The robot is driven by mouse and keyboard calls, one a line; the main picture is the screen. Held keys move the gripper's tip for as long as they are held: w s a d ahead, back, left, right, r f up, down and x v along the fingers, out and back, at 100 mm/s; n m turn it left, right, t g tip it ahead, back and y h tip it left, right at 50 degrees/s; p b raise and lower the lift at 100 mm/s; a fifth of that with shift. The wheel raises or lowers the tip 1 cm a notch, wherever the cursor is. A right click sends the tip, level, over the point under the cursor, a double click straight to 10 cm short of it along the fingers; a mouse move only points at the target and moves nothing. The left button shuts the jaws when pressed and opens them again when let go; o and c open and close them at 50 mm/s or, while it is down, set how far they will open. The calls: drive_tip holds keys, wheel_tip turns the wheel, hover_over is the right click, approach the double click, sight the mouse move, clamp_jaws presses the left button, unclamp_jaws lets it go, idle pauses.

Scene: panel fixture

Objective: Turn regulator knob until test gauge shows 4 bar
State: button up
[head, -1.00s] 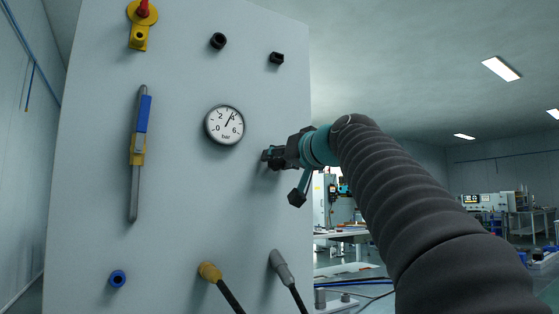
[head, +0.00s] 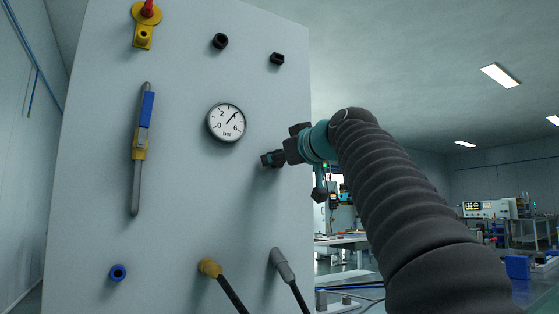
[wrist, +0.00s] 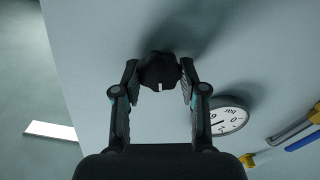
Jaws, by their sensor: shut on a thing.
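The regulator knob (wrist: 160,72) is black with a white index mark and sits on the pale panel in the wrist view. My gripper (wrist: 158,76) is shut on it, with one finger on each side. In the head view my gripper (head: 268,159) meets the panel right of and below the gauge, and its fingers largely hide the knob. The test gauge (head: 226,122) is round and white, marked in bar. Its needle points up and right, between the 2 and the 6; the 4 is not clearly readable. The gauge also shows partly in the wrist view (wrist: 230,116).
The panel (head: 180,200) carries a blue-handled valve (head: 146,110), black fittings (head: 220,41), a blue port (head: 118,272) and two hose connectors (head: 210,268) near its bottom. A red-topped yellow valve (head: 143,38) is at top left. Right of the panel is open room with benches.

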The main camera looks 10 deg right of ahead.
drive_tip(key=shift+n, duration=0.3)
drive_tip(key=o, duration=1.2)
drive_tip(key=shift+c, duration=0.2)
drive_tip(key=shift+s, duration=0.1)
drive_tip(key=v, duration=1.2)
